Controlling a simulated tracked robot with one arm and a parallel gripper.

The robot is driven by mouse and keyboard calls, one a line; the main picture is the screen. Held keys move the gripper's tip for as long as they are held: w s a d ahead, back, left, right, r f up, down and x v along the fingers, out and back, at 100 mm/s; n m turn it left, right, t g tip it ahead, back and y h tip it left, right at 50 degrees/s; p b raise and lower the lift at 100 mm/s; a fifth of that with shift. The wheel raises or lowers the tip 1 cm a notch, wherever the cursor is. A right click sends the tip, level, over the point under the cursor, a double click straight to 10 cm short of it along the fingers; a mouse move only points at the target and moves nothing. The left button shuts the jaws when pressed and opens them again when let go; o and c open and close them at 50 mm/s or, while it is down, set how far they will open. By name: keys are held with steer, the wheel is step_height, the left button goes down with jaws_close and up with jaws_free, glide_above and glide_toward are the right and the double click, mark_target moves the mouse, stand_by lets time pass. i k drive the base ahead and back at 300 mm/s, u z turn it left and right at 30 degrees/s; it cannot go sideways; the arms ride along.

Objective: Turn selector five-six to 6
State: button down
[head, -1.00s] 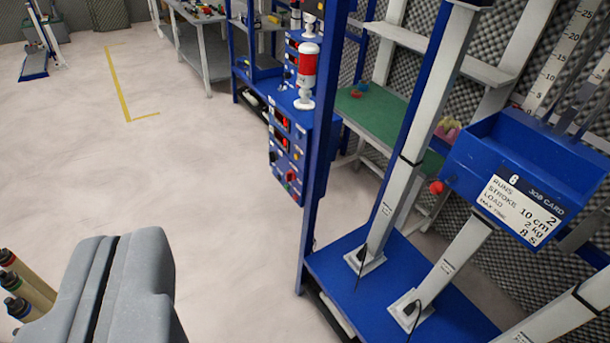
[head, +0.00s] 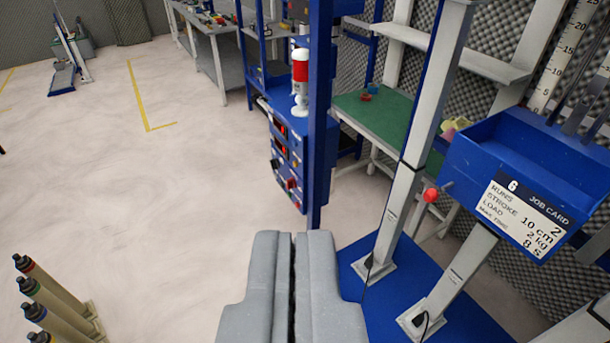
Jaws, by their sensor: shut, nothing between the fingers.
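My gripper (head: 293,240) is at the bottom centre, its two grey fingers shut together and empty. Beyond it stands a blue control box (head: 286,160) with red displays and several small knobs on its front. The knobs are too small to read, and I cannot tell which is selector five-six or where it points. A blue post (head: 321,120) hides the box's right side. My gripper is nearer than the box and apart from it.
A red and white beacon (head: 300,80) stands on the box. A blue rig with a job card (head: 525,215) marked 6 and a red knob (head: 430,195) are at right. Several capped tan cylinders (head: 55,290) stand lower left.

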mark_target(276, 164)
steer(key=z, duration=0.05)
steer(key=i, duration=1)
steer(key=u, duration=0.05)
